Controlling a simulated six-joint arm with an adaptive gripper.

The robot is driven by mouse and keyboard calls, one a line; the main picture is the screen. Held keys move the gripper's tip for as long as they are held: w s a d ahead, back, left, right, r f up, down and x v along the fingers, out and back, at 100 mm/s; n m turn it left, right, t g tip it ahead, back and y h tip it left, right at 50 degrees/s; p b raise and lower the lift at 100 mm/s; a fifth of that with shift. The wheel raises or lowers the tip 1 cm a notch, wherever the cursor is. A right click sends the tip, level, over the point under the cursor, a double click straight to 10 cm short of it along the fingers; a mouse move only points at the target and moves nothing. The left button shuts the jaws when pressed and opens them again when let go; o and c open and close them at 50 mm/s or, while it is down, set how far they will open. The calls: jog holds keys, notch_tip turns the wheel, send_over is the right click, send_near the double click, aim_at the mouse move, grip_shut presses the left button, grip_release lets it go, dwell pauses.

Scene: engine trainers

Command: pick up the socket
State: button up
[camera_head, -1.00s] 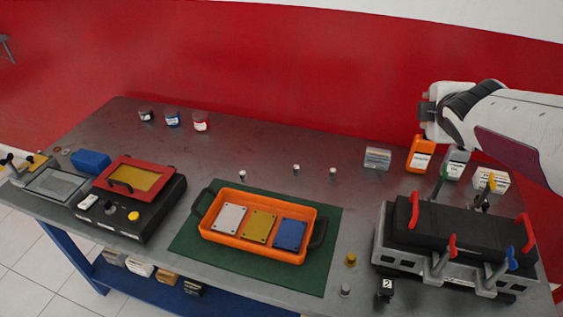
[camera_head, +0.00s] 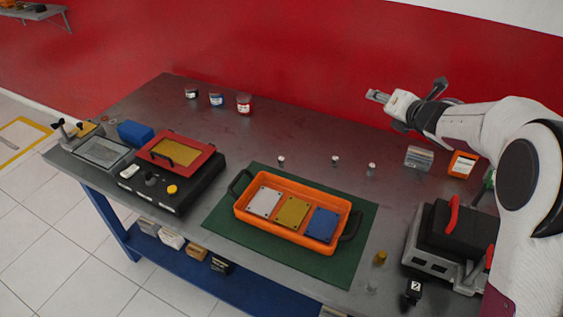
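My gripper (camera_head: 377,96) is at the upper right in the head view, raised above the far edge of the table and pointing left. It is too small to tell if its fingers are open or shut, and no object shows in it. I cannot tell for sure which piece is the socket. A brass-coloured cylinder (camera_head: 380,257) stands near the front right of the table, with a pale silver cylinder (camera_head: 371,287) in front of it. Small pale-topped pieces stand behind the tray: one at left (camera_head: 281,161), one in the middle (camera_head: 335,161), one at right (camera_head: 371,169).
An orange tray (camera_head: 240,212) with white, yellow and blue plates lies on a green mat (camera_head: 220,222). A black engine block (camera_head: 447,232) stands at right, partly hidden by my arm. A red-framed black unit (camera_head: 187,176) is at left. Jars (camera_head: 243,104) stand at the back.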

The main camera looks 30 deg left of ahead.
jog(key=s+a+f+n+g+y, duration=0.1)
jog(key=a+f+n+g+y, duration=0.2)
jog(key=a+f+n, duration=0.55)
jog(key=n+g+y, duration=0.2)
jog(key=n+g, duration=0.3)
jog(key=n, duration=0.2)
send_near(281, 158)
jog(key=shift+v, duration=0.9)
jog(key=shift+w+r, duration=0.1)
jog(key=shift+w, duration=0.05)
jog(key=shift+x, duration=3.4)
jog(key=shift+f+x, duration=0.15)
jog(key=shift+x, duration=1.15)
jog(key=shift+f+x, duration=0.15)
jog(key=shift+x, duration=1.1)
jog(key=shift+d, duration=0.1)
